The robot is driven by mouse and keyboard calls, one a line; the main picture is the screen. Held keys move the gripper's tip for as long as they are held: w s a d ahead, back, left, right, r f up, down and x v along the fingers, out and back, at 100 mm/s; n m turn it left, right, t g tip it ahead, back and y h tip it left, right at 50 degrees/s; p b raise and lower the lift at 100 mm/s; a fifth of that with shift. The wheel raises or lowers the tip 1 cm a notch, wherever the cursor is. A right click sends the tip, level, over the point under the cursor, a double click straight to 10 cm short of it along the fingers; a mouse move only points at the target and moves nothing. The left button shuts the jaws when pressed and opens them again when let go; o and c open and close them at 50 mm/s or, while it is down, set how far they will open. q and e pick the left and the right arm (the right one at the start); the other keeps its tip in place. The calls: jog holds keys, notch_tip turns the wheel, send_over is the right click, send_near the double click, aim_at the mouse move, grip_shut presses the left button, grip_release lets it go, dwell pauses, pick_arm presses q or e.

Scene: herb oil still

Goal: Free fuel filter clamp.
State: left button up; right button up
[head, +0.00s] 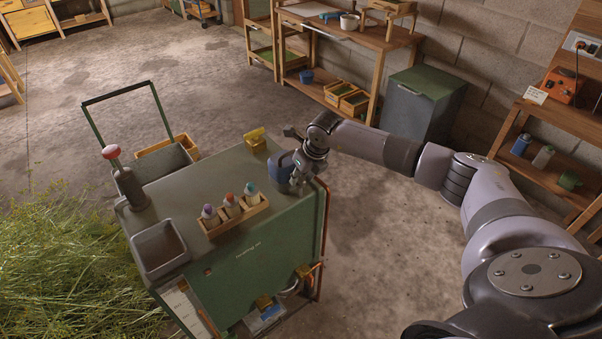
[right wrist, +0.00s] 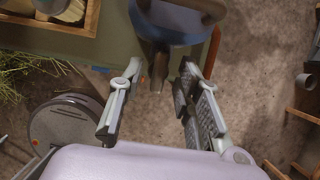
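My right gripper (head: 303,174) is at the back right corner of a green wheeled cart (head: 262,262), beside a dark blue object (head: 281,166). In the right wrist view my right gripper (right wrist: 160,72) has its two fingers spread apart. The blue object (right wrist: 178,38) is just beyond the fingertips, with a narrow metallic part reaching between them; contact cannot be made out. Small brass-yellow fittings (head: 264,302) show low on the cart's front. I cannot tell which part is the fuel filter clamp. My left gripper is not in view.

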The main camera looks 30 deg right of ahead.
jog(key=shift+w+f, duration=0.1)
jog(key=shift+f, duration=0.2)
jog(key=shift+c, duration=0.3)
grip_shut()
